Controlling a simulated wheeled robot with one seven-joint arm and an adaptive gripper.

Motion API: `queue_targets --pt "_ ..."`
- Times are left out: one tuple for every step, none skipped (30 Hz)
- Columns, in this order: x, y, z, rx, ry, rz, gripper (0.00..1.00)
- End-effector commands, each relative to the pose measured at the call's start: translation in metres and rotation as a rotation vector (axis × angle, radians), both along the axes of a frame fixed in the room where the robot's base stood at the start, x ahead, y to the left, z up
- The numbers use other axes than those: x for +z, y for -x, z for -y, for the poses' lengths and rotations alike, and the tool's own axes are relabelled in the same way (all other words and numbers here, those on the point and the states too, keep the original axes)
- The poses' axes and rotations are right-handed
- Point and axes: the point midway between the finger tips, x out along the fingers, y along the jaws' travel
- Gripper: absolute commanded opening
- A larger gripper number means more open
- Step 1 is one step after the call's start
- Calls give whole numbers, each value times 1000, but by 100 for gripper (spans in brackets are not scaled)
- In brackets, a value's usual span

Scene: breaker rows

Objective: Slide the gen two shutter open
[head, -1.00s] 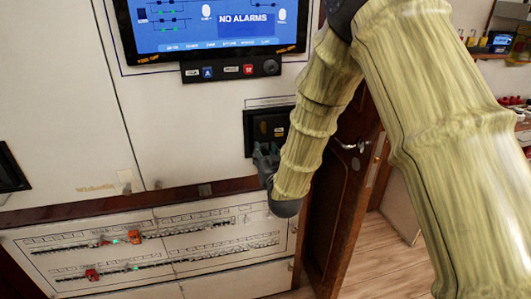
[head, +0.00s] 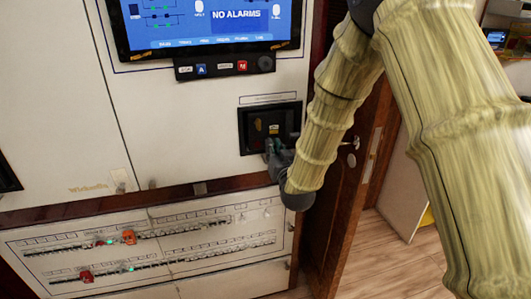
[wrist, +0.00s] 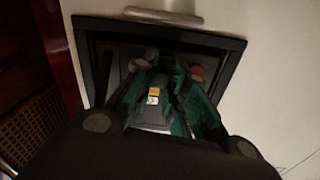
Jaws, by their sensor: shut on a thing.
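A black framed recessed unit (head: 256,142) is set in the white panel, under a label strip too small to read. I take it for the gen two shutter's housing. My gripper (head: 272,148) is at its lower right part. In the wrist view, the frame (wrist: 222,48) surrounds my gripper (wrist: 155,88), whose green-padded fingers are closed on the sides of a dark piece with a yellow label (wrist: 153,93), seemingly the shutter's grip. A red round part (wrist: 196,71) sits just right of the fingers. How far the shutter stands open cannot be told.
A screen reading NO ALARMS (head: 200,22) hangs above, with a button strip (head: 225,68) under it. Breaker rows (head: 150,243) lie below a wooden rail (head: 160,195). A wooden door (head: 335,215) stands close on the right.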

Motion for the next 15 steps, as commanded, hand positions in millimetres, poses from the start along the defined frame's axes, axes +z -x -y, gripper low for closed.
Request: queue_targets --pt "2 -2 5 -7 0 3 0" --pt "2 -2 5 -7 0 3 0" --pt "2 -2 6 -8 0 3 0" --pt "2 -2 6 -8 0 4 0" --pt "2 -2 6 -9 0 4 0" --pt "2 -2 7 -9 0 4 0" --pt "3 -2 7 -10 0 4 0" --pt "3 -2 7 -10 0 5 0" --pt "3 -2 7 -10 0 5 21" --pt "3 -2 7 -10 0 5 27" --pt "3 -2 7 -10 0 5 32" --pt "3 -2 7 -10 0 5 39" --pt "3 -2 6 -8 0 4 39" --pt "2 -2 5 -8 0 4 39" --pt "2 -2 5 -7 0 3 39"
